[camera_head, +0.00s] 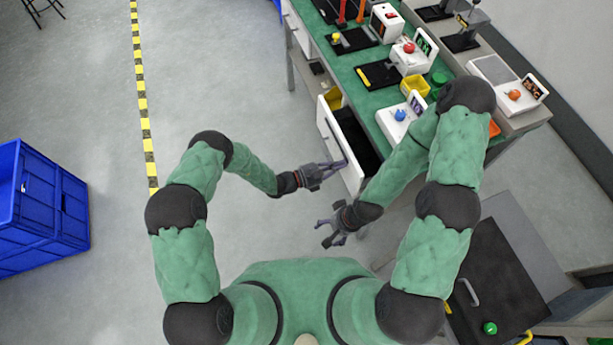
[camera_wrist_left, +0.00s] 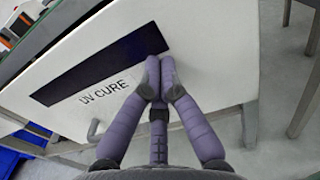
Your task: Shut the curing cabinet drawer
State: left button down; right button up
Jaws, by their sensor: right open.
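The curing cabinet drawer (camera_head: 323,124) stands pulled out from the green-topped bench, its dark inside showing from above. In the left wrist view its white front (camera_wrist_left: 205,60) carries a dark band and the label "UV CURE", with a small grey handle (camera_wrist_left: 94,131) near the lower edge. My left gripper (camera_head: 338,166) is at the front's near end. In the left wrist view its fingertips (camera_wrist_left: 160,62) are together, with nothing between them, against or very close to the front; I cannot tell if they touch. My right gripper (camera_head: 322,232) is open and empty, nearer my body than the drawer.
The green bench top (camera_head: 362,108) holds several small devices and a yellow bin (camera_head: 414,86). A blue crate (camera_head: 40,210) stands on the floor at the left. A dark-topped unit (camera_head: 495,280) is at the lower right. The floor left of the drawer is clear.

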aim_at(348, 162)
pick_arm(q)
jog(key=b+x, duration=0.2)
jog(key=x, duration=0.7)
jog(key=shift+f, duration=0.15)
pick_arm(e)
jog(key=shift+d+x, duration=0.25)
jog(key=shift+x, duration=0.9)
pick_arm(q)
jog(key=shift+r, duration=0.2)
pick_arm(e)
jog(key=shift+s, duration=0.1)
pick_arm(q)
jog(key=shift+w, duration=0.1)
pick_arm(e)
jog(key=shift+f, duration=0.1)
